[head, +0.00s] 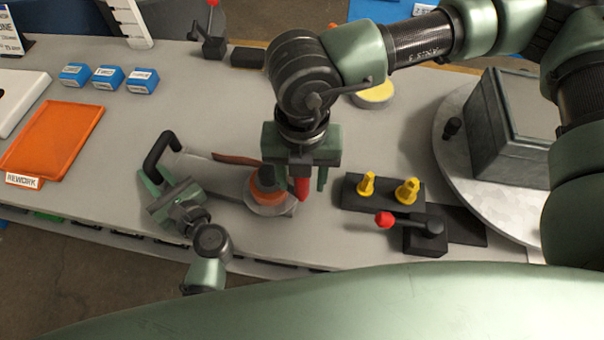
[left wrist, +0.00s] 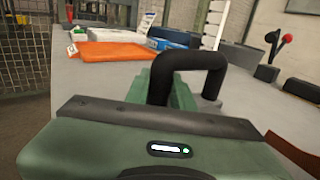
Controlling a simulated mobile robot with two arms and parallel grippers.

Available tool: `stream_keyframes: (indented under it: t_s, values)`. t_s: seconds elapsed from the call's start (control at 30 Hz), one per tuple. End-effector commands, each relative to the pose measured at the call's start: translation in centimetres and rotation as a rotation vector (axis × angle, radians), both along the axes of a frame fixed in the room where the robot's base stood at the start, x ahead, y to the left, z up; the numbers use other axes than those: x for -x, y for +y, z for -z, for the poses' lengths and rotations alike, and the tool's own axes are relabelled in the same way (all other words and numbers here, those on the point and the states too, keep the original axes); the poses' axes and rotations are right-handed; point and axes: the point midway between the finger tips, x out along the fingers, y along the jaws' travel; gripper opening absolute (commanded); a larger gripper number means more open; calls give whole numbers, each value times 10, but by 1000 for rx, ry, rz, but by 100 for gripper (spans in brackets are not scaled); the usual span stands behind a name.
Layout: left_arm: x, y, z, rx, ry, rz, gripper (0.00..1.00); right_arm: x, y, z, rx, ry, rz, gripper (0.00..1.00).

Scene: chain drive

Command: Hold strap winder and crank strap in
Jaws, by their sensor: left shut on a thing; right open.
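The strap winder has an orange spool (head: 268,190) on a grey base plate (head: 215,173), with a black loop handle (head: 160,152) at its left end. The handle also shows in the left wrist view (left wrist: 185,65). A brown strap (head: 236,159) runs from the spool to the left. My left gripper (head: 168,187) is shut on the handle; its fingertips are mostly hidden. My right gripper (head: 298,183) is open over the spool's right side, pointing down. The crank's red knob (head: 302,190) shows between its fingers; I cannot tell whether they touch it.
A black block with yellow pegs (head: 366,184) and a red-knobbed lever (head: 385,220) stand close on the right. A grey box (head: 500,125) sits on a round plate (head: 455,165) beyond. Blue boxes (head: 108,77) and an orange tray (head: 55,140) lie left. The table's front edge is near the winder.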

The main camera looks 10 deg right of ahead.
Motion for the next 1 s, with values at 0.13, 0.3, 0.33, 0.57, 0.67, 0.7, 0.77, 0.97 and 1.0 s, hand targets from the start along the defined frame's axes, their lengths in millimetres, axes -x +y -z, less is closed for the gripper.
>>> stream_keyframes:
  t_s: [0.13, 0.3, 0.33, 0.57, 0.67, 0.7, 0.77, 0.97, 1.0]
  values:
    - [0, 0, 0, 1, -1, 1, 0, 0, 0, 0, 0, 0, 0, 47]
    - [0, 0, 0, 1, -1, 1, 0, 0, 0, 0, 0, 0, 0, 0]
    - [0, 0, 0, 1, -1, 1, 0, 0, 0, 0, 0, 0, 0, 0]
    - [0, 0, 0, 0, 0, 1, 0, 0, 0, -1, 0, 1, 0, 0]
    - [0, 0, 0, 1, 1, 1, 0, 0, 0, -1, 0, 1, 1, 0]
    - [0, 0, 0, 1, 1, 1, 0, 0, 0, -1, 0, 1, 1, 0]
    - [0, 0, 0, 1, 1, 1, 0, 0, 0, -1, 0, 1, 1, 0]
    - [0, 0, 0, 1, 1, 1, 0, 0, 0, -1, 0, 1, 1, 0]
    - [0, 0, 0, 1, 1, 1, 0, 0, 0, -1, 0, 1, 1, 0]
